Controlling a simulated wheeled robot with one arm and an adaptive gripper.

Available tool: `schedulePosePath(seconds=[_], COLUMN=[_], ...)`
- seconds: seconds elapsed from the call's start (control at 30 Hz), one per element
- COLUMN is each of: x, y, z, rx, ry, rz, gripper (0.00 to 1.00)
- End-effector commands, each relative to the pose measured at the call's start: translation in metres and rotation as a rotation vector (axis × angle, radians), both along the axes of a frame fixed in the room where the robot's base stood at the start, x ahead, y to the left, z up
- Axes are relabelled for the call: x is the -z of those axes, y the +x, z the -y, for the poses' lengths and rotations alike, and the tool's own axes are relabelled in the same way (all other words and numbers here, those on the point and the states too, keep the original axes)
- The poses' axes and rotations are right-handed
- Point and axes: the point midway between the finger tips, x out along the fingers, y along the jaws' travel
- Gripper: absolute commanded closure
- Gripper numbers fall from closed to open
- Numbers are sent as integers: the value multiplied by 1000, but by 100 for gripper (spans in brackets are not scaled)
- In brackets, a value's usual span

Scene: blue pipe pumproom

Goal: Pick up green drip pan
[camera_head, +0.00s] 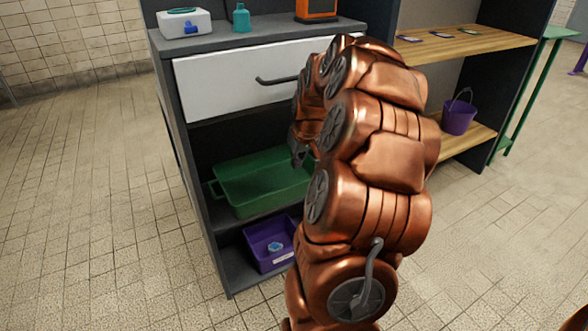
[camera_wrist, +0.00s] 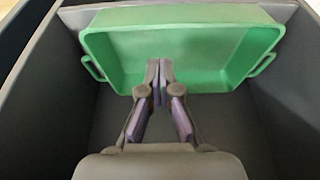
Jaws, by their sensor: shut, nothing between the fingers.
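The green drip pan (camera_head: 258,180) is a shallow rectangular tray with small side handles. It sits on the middle shelf of the dark cabinet, under the white drawer. In the wrist view the pan (camera_wrist: 130,67) lies straight ahead, its open inside facing the camera and a loop handle at each end. My gripper (camera_wrist: 160,68) is shut and empty, its fingertips overlapping the pan's near edge in the picture; I cannot tell whether they touch it. In the head view my gripper (camera_head: 298,150) is at the pan's right part, and my arm hides that end.
A purple bin (camera_head: 262,252) with a blue item stands on the shelf below. The white drawer (camera_head: 225,82) with a dark handle is above. Cabinet side walls flank the pan closely. A purple bucket (camera_head: 459,115) stands on a wooden shelf to the right. The tiled floor at left is clear.

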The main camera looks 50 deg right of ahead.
Motion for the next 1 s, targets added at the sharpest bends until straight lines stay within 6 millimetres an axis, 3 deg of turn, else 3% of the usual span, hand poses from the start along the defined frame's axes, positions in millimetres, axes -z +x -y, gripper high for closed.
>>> schedulePosePath(seconds=[0.5,0.7,1.0], x=[76,86,86], y=[25,29,29], z=[6,8,8], rx=[-3,-2,-3], ry=[2,1,1], rz=[-2,-1,-1], gripper=[100,100,100])
